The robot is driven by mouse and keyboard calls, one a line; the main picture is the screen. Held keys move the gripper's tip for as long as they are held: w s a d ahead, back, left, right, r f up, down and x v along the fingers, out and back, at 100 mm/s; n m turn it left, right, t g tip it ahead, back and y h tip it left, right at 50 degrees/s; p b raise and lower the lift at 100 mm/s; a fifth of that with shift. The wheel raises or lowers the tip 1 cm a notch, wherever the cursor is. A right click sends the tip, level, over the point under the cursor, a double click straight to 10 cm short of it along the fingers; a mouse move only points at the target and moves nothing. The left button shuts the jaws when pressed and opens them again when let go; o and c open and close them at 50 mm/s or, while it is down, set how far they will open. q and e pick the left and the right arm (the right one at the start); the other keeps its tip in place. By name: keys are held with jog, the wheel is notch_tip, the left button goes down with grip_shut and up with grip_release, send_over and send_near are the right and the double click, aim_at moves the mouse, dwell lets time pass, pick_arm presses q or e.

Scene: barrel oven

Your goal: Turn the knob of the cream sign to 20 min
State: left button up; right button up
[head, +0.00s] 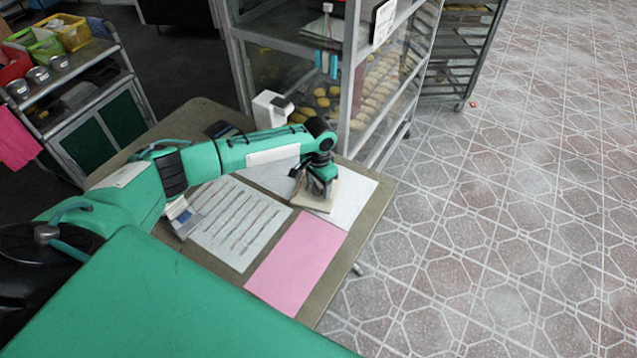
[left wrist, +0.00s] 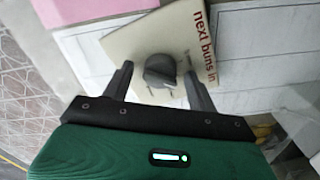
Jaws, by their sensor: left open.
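The cream sign (head: 322,206) lies on the table under my left gripper (head: 318,180) in the head view. In the left wrist view the sign (left wrist: 125,45) carries the words "next buns in" and a dark round knob (left wrist: 160,70). My left gripper (left wrist: 160,74) is open, with one finger on each side of the knob in the picture and gaps between. I cannot tell how far the fingertips are above the sign. The knob's setting is too small to read, and the gripper hides the knob in the head view. My right gripper is not in view.
A printed sheet (head: 237,222), a pink sheet (head: 297,262) and a white sheet (head: 356,196) lie on the table (head: 205,118). A white device (head: 270,108) stands near the back edge. A glass cabinet with buns (head: 375,90) is close behind. Tiled floor (head: 510,200) is free at right.

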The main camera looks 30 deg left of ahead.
pick_arm(q)
jog(key=c, duration=1)
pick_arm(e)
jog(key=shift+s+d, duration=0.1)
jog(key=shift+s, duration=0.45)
